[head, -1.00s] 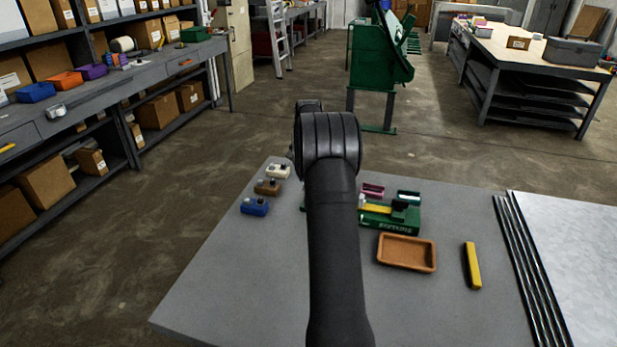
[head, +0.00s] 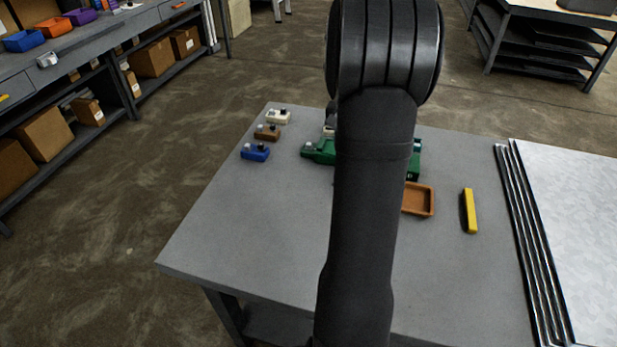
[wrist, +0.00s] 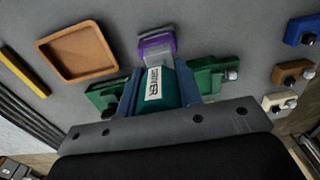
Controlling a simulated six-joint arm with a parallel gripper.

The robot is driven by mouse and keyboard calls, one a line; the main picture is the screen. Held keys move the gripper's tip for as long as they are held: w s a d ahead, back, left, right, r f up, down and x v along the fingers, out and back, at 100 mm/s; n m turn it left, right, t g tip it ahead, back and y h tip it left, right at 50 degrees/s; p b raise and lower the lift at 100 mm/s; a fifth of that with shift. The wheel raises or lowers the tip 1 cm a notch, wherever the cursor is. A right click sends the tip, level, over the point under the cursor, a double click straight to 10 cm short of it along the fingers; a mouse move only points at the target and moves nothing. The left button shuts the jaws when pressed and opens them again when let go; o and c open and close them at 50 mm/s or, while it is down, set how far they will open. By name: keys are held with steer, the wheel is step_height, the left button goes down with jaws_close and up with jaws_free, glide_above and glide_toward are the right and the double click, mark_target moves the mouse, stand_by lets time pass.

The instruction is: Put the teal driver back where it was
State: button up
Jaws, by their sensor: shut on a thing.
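The teal driver (wrist: 164,92), with a white label, is between the two blue fingers of my gripper (wrist: 158,80) in the wrist view, and the gripper is shut on it. A purple piece (wrist: 156,46) sits just beyond its end; I cannot tell whether it is joined to the driver. Green holder parts lie on both sides: one with a grey knob (wrist: 211,76) at the right, and one at the left (wrist: 104,95). In the head view my arm hides the gripper and driver; green parts show left (head: 320,151) and right (head: 413,160) of it.
On the grey table (head: 245,225), white (head: 278,117), brown (head: 267,132) and blue (head: 255,152) knobbed blocks stand at the left. A brown tray (head: 428,200), yellow bar (head: 470,211) and metal sheets (head: 575,215) are at the right. The table's front left is clear.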

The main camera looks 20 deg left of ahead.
steer(key=shift+s+d, duration=0.3)
steer(key=shift+s, duration=0.1)
steer(key=shift+s+a+f, duration=0.1)
steer(key=shift+a+f, duration=0.05)
steer(key=shift+a, duration=0.05)
steer(key=shift+w+a+f, duration=0.35)
steer(key=shift+a+f, duration=1.4)
steer(key=shift+a, duration=0.05)
steer(key=shift+w+a+f, duration=0.35)
steer(key=shift+a+f, duration=1.45)
steer(key=shift+a, duration=0.05)
steer(key=shift+w+a+f, duration=0.35)
steer(key=shift+a+f, duration=1.4)
steer(key=shift+a, duration=0.05)
steer(key=shift+f, duration=0.15)
steer(key=o, duration=1)
steer(key=shift+c, duration=0.2)
step_height(320, 180, up, 12)
